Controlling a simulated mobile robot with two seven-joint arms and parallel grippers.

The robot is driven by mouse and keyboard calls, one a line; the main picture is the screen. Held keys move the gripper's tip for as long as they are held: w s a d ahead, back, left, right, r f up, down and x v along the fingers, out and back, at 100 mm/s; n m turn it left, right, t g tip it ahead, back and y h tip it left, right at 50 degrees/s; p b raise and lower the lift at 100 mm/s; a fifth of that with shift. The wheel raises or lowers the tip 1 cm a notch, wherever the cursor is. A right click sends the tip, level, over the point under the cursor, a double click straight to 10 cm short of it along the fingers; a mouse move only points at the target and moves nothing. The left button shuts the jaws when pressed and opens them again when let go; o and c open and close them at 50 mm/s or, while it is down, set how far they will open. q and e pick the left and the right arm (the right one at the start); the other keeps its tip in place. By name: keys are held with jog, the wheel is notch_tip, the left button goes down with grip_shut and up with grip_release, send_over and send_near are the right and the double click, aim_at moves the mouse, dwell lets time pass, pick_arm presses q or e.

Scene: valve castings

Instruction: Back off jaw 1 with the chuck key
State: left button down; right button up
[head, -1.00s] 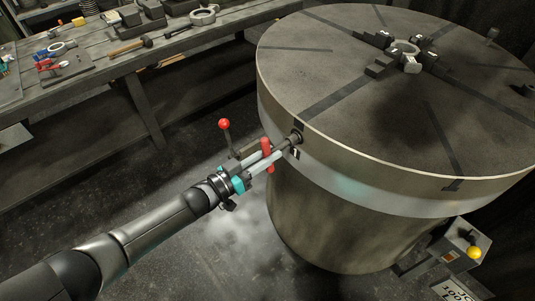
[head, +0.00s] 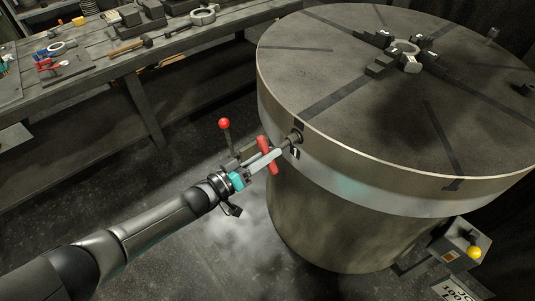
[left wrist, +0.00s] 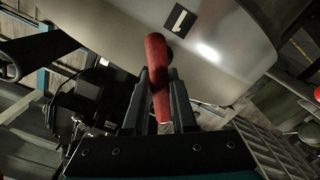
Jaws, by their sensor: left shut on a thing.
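The chuck key has a red cross handle (head: 263,146) and stands at the chuck's rim. Its shaft reaches a socket (head: 296,136) in the side of the big round chuck (head: 350,160), just above the label "1" (head: 295,153). My left gripper (head: 266,160) is shut on the key. In the left wrist view the red handle (left wrist: 157,60) lies between the fingers, with the label "1" (left wrist: 180,20) beyond. Jaw 1 (head: 379,67) appears to be the dark block at the inner end of the slot above this label, close to a ring (head: 405,47). My right gripper is out of view.
A red-knobbed lever (head: 224,124) stands beside my left gripper. A workbench (head: 95,75) with tools and castings runs along the back left. A box with a yellow knob (head: 474,252) sits at the lower right. The floor at the lower middle is clear.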

pick_arm(q)
jog(key=shift+a+r, duration=0.1)
jog(key=shift+r, duration=0.25)
jog(key=shift+p+v, duration=0.55)
jog(key=shift+v, duration=1.3)
jog(key=shift+f, duration=0.25)
